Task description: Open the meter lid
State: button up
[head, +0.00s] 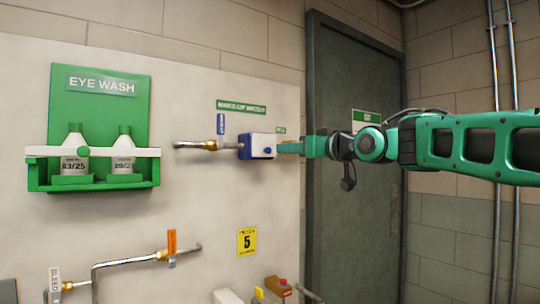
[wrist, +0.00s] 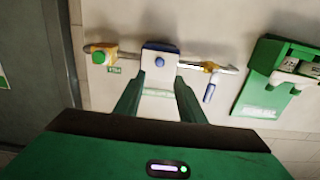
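The meter (head: 260,145) is a small box with a white front, blue sides and a blue knob, set on a pipe on the white wall panel. Its front looks closed. In the wrist view the meter (wrist: 160,50) appears straight ahead, its blue knob facing me. My gripper (head: 282,147) is just right of and in front of the meter in the head view. In the wrist view my gripper (wrist: 160,84) has its two green fingers spread apart, with the tips close to the box's lower corners. I cannot tell whether they touch it.
A pipe with a brass fitting and a blue-handled valve (head: 221,124) runs left of the meter. A green eye wash station (head: 100,90) hangs further left. An orange-handled valve (head: 172,243) and a yellow sign (head: 247,241) are below. A dark door (head: 352,235) stands right.

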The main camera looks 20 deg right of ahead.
aim_at(269, 150)
jog(key=x, duration=0.9)
jog(key=shift+w+a+f, duration=0.1)
jog(key=shift+w+f, duration=0.05)
jog(key=shift+w, duration=0.1)
jog(key=shift+c, duration=0.2)
